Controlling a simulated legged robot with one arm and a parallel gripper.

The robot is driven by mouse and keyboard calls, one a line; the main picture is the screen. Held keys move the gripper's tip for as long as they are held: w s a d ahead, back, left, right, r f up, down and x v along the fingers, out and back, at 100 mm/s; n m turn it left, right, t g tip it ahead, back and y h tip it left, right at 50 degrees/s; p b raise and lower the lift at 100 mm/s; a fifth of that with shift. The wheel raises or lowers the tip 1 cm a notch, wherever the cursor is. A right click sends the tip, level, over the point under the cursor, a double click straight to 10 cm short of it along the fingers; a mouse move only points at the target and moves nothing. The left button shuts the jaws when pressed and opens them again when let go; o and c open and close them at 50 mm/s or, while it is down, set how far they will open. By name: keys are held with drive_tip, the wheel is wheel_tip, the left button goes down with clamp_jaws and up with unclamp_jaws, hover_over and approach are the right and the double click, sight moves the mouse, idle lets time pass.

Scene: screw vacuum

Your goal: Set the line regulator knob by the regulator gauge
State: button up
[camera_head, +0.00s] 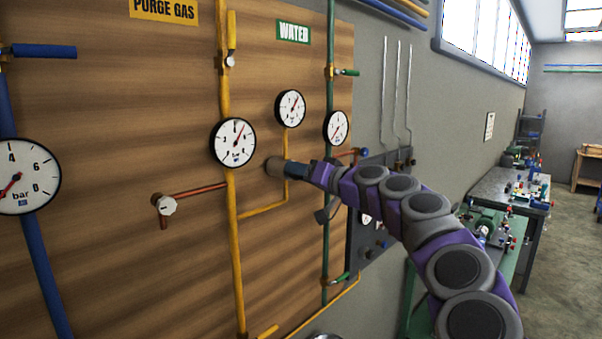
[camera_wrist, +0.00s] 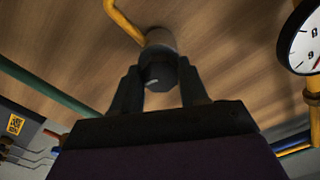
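The regulator (camera_head: 272,167) is a grey-brown cylinder on the wooden panel, with a yellow pipe beside it. A round white gauge (camera_head: 291,107) sits above it on that pipe, its needle pointing to the upper right; it appears to be the regulator gauge. My gripper (camera_head: 290,169) reaches the regulator from the right and hides the knob in the head view. In the wrist view, the dark knob (camera_wrist: 158,75) with a pale mark sits between both fingers (camera_wrist: 160,88). They flank it closely with no clear gap and appear shut on it.
A larger gauge (camera_head: 232,143) is on the vertical yellow pipe to the left. Another gauge (camera_head: 338,127) is near the green pipe (camera_head: 328,225). A red pipe with a white knob (camera_head: 167,205) is at lower left. A workbench (camera_head: 495,185) stands at the right.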

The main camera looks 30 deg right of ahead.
drive_tip(key=o, duration=0.5)
drive_tip(key=shift+w+d+f, duration=0.1)
drive_tip(key=shift+w+d, duration=0.05)
drive_tip(key=shift+c, duration=0.2)
drive_tip(key=shift+s, duration=0.25)
drive_tip(key=v, duration=1.7)
drive_tip(key=shift+d+b, duration=0.2)
drive_tip(key=shift+b, duration=0.1)
